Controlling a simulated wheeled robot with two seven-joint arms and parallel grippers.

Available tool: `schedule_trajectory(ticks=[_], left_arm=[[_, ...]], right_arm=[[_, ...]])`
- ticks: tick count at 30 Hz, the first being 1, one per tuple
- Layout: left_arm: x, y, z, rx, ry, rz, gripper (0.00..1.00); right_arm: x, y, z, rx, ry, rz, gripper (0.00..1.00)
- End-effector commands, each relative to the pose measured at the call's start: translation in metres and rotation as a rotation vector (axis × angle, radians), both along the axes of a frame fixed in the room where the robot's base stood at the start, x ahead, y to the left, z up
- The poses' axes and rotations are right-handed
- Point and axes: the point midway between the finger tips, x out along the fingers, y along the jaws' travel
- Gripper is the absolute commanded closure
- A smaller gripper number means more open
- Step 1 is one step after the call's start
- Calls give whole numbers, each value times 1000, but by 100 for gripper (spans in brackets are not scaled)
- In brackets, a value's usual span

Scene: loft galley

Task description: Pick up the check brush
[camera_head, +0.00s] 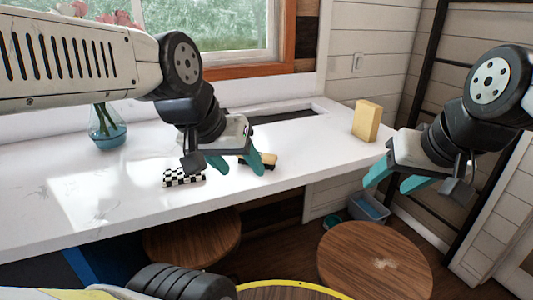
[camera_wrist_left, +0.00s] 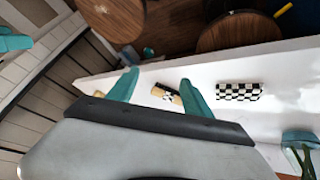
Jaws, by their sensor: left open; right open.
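A small brush-like thing (camera_head: 268,161), tan and dark, lies on the white counter, partly hidden behind a finger of my left gripper. In the left wrist view this thing (camera_wrist_left: 168,95) shows a black-and-white check patch and appears between the open fingers, near the right one. My left gripper (camera_head: 237,163) is open above the counter; contact cannot be told. A separate black-and-white checked block (camera_head: 183,177) lies to its left; it also shows in the left wrist view (camera_wrist_left: 239,91). My right gripper (camera_head: 395,183) is open and empty, off the counter's right end.
The white counter (camera_head: 100,205) has a dark recess (camera_head: 283,116) at the back. A yellow block (camera_head: 367,120) stands near its right end, a vase (camera_head: 107,130) at the left. Wooden stools (camera_head: 375,262) and a blue bin (camera_head: 368,208) are below.

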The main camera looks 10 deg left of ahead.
Motion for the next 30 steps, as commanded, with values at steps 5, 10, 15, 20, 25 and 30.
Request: schedule_trajectory(ticks=[5,10,15,20,25,30], left_arm=[[27,3,10,-55,94,130,42],[84,10,20,-143,266,420,42],[145,15,14,-198,420,752,42],[197,18,-6,-219,523,1061,42],[231,20,-27,-221,572,1291,42],[242,21,-38,-220,586,1381,42]], right_arm=[[0,0,0,0,0,0,42],[0,0,0,0,0,0,42],[0,0,0,0,0,0,42],[0,0,0,0,0,0,42],[0,0,0,0,0,0,42],[0,0,0,0,0,0,42]])
